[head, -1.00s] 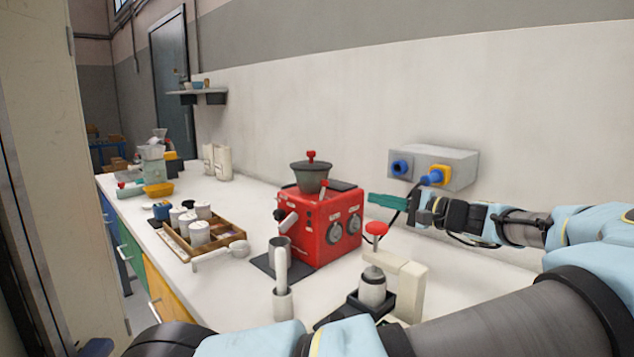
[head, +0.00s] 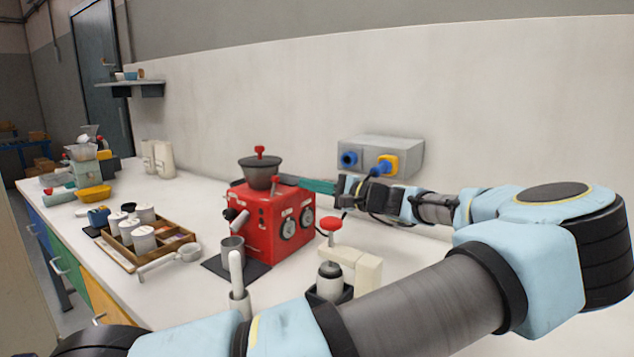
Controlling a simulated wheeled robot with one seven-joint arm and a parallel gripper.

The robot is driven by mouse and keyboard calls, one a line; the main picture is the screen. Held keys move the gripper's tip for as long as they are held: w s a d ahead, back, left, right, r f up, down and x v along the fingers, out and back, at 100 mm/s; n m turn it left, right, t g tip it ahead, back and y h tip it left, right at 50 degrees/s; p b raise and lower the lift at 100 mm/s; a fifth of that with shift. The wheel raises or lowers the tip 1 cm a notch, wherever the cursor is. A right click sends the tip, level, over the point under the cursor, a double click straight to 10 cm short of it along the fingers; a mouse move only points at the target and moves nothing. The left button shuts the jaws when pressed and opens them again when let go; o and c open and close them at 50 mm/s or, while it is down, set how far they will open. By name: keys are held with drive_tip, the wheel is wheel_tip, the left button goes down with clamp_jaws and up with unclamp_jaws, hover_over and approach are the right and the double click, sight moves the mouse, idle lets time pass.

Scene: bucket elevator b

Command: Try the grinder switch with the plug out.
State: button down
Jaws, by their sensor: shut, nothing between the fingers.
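The red grinder (head: 270,222) stands on the counter, with a grey hopper (head: 260,175) on top. Its right face has two dark dials, and its left face has small dark knobs and a pale lever (head: 238,222); I cannot tell which part is the switch. A dark cable is partly hidden by my gripper.
The grey wall box (head: 400,150) also has a blue socket (head: 348,160). A pale stand with a red knob (head: 331,224) is right of the grinder. A wooden tray (head: 120,252) with jars is left. Bare counter lies behind the tray.

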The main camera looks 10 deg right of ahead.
drive_tip(key=shift+p+x, duration=0.8)
drive_tip(key=shift+x, duration=1.9)
